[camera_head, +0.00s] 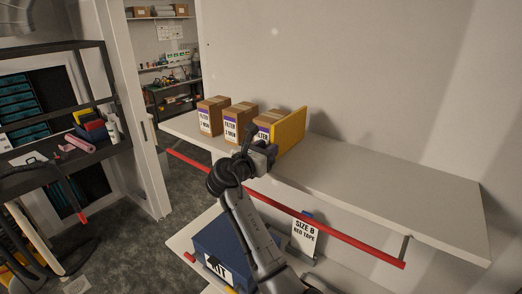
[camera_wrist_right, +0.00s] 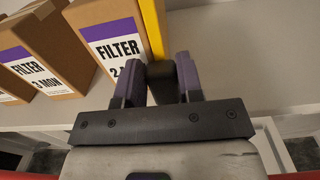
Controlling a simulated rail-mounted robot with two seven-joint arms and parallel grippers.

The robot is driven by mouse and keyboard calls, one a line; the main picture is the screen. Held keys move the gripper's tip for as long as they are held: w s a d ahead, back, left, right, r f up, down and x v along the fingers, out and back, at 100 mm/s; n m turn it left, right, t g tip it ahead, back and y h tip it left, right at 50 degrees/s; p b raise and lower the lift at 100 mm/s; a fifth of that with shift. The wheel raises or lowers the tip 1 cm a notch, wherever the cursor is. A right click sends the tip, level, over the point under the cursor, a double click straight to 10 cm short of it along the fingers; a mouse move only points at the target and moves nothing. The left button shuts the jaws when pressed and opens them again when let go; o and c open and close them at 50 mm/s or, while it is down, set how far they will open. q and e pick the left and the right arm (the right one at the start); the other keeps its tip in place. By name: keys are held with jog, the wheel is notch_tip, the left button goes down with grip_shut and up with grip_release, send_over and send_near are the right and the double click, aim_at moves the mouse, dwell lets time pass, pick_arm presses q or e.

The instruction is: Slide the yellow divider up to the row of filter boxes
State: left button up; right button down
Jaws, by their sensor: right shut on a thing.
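The yellow divider (camera_head: 291,132) stands upright on the white shelf, at the right end of the row of filter boxes. The row has a left box (camera_head: 210,117), a middle box (camera_head: 239,124) and a right box (camera_head: 266,119), all brown with purple-and-white labels. The divider is right beside the right box; I cannot tell whether they touch. In the right wrist view the divider (camera_wrist_right: 152,28) runs away from between the fingers (camera_wrist_right: 160,82), close to the nearest box (camera_wrist_right: 105,30). My left gripper is not in view.
The white shelf (camera_head: 385,195) is clear to the right of the divider. A red rail (camera_head: 335,233) runs along below its front edge. On the lower shelf are a blue kit box (camera_head: 215,240) and a "SIZE 8" sign (camera_head: 305,238). A dark rack stands at left.

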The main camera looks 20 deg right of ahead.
jog(key=c, duration=0.8)
grip_release()
jog(key=shift+o, duration=0.2)
jog(key=shift+s, duration=0.1)
jog(key=shift+s+a+f, duration=0.1)
jog(key=shift+s+a, duration=0.05)
jog(key=shift+a, duration=0.2)
jog(key=b+v, duration=0.5)
jog(key=v, duration=0.8)
